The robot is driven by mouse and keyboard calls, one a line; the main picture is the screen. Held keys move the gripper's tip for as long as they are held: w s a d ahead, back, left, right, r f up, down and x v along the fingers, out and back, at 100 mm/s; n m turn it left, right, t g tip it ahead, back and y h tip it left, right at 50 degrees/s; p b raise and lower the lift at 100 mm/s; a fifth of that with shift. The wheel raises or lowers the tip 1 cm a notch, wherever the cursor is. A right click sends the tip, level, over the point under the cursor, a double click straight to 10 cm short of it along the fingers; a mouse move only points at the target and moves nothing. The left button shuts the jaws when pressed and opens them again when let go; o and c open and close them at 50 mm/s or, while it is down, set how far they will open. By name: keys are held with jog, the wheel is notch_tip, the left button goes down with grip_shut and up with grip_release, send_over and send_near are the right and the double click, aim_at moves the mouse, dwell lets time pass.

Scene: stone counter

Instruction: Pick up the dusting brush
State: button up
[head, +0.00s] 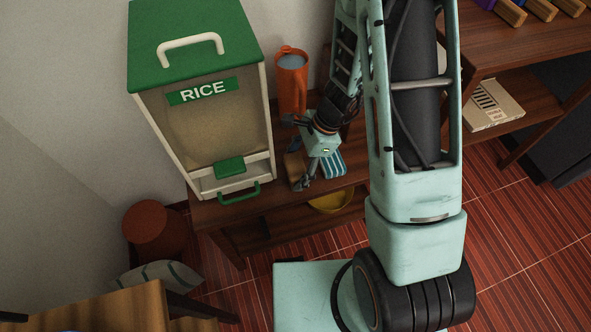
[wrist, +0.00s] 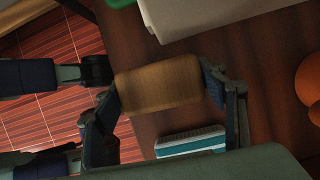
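A light-brown wooden piece (wrist: 158,84), which I take to be the dusting brush, lies between my fingertips in the wrist view; no bristles can be made out. In the head view the wooden piece (head: 293,166) shows small on the brown shelf top, partly behind my gripper (head: 300,153). In the wrist view my gripper (wrist: 162,90) has its fingers spread wide, one near each end of the piece. Whether the fingertips touch it is hard to tell.
A blue-and-white striped item (head: 334,164) lies right beside my gripper; it also shows in the wrist view (wrist: 190,142). A green-lidded rice bin (head: 205,125) stands close on the left. An orange pitcher (head: 292,88) stands behind. A yellow bowl (head: 330,203) sits on the lower shelf.

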jog(key=c, duration=0.4)
jog(key=shift+r, duration=0.1)
jog(key=shift+r+p, duration=0.3)
jog(key=shift+r, duration=0.35)
jog(key=s+r, duration=0.1)
jog(key=r, duration=0.1)
jog(key=s+d+r+p, duration=0.1)
jog(key=r, duration=0.2)
jog(key=s+d+r+p, duration=0.1)
jog(key=r, duration=0.1)
jog(key=shift+s+d+r, duration=0.2)
jog(key=shift+s+r, duration=0.1)
jog(key=shift+s, duration=0.1)
jog(key=shift+s+d+r+b, duration=0.65)
jog(key=shift+s+d, duration=0.15)
jog(key=shift+s, duration=0.55)
jog(key=shift+s+d+r+b, duration=0.7)
jog(key=shift+s+d, duration=0.15)
jog(key=shift+s, duration=0.5)
jog(key=shift+s+d+r+b, duration=0.65)
jog(key=shift+s+d, duration=0.15)
jog(key=shift+s, duration=0.55)
